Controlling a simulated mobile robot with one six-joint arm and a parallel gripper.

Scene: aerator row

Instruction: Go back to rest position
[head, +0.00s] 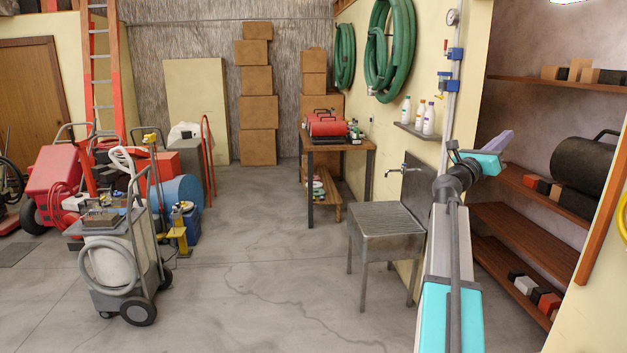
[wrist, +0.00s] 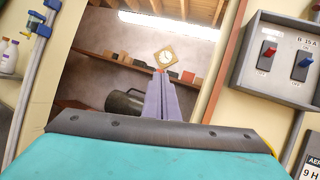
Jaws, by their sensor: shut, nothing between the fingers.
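My gripper (head: 508,135) is at the end of my raised arm, right of centre in the head view. Its pale purple fingers lie against each other with nothing between them. They also show in the wrist view (wrist: 161,78), pointing towards the shelf alcove. The fingers appear clear of the shelves and walls, touching nothing that I can see. My arm is stretched forward and upward from the bottom edge of the head view.
A grey switch box (wrist: 283,65) with a red and a blue switch is right in the wrist view. A metal sink (head: 385,222) stands left of my arm, with a wall pipe (head: 452,75) behind. Wooden shelves (head: 520,228) are right. The middle floor is clear.

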